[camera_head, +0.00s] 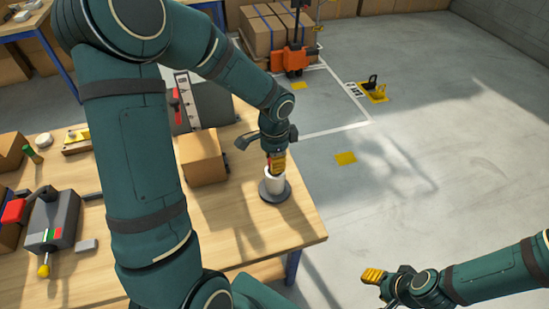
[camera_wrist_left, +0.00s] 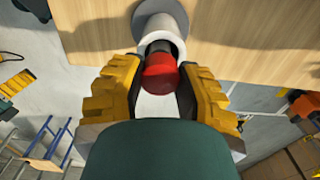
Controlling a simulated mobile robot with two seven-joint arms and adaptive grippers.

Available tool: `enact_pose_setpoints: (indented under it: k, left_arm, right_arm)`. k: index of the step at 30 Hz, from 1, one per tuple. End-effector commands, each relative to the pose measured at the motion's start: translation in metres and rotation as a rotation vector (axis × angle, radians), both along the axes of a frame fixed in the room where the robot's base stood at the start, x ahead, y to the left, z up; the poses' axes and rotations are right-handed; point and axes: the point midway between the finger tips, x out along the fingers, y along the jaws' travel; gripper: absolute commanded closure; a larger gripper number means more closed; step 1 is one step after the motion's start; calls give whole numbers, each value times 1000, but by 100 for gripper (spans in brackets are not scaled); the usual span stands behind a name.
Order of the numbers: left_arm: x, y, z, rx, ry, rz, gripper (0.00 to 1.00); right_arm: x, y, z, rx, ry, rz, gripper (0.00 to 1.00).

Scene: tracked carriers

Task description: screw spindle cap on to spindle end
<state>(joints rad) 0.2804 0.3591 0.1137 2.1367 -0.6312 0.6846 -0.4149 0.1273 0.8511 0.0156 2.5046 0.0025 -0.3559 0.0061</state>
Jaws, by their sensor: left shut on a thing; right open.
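The red spindle cap (camera_wrist_left: 160,75) is between the yellow fingers of my left gripper (camera_wrist_left: 160,92), which is shut on it. In the head view my left gripper (camera_head: 277,162) points down over a white upright cylinder (camera_head: 274,182), which looks like the spindle end. The cylinder stands on a dark round base (camera_head: 275,195) near the table's right edge. In the left wrist view the cap is at the mouth of the white cylinder (camera_wrist_left: 165,25); I cannot tell whether it touches. My right gripper (camera_head: 374,276) is open and empty, off the table at lower right.
A cardboard box (camera_head: 203,158) stands on the table (camera_head: 240,240) left of the cylinder. A grey device with a yellow knob (camera_head: 54,222) sits at the left. An orange pallet truck (camera_head: 290,58) stands on the floor behind. The table's front right is clear.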

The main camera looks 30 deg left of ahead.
Motion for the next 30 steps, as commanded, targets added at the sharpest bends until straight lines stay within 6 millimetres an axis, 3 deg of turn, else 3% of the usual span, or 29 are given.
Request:
enact_pose_setpoints:
  k: [15,16,18,30]
  left_arm:
    - [0,0,-12,0,0,0,84]
    - [0,0,-12,0,0,0,54]
    - [0,0,-11,0,0,0,35]
    - [1,0,-5,1,-2,0,35]
  right_arm:
    - [0,0,-10,0,0,0,53]
    - [0,0,-9,0,0,0,53]
    - [0,0,-9,0,0,0,53]
    - [0,0,-9,0,0,0,53]
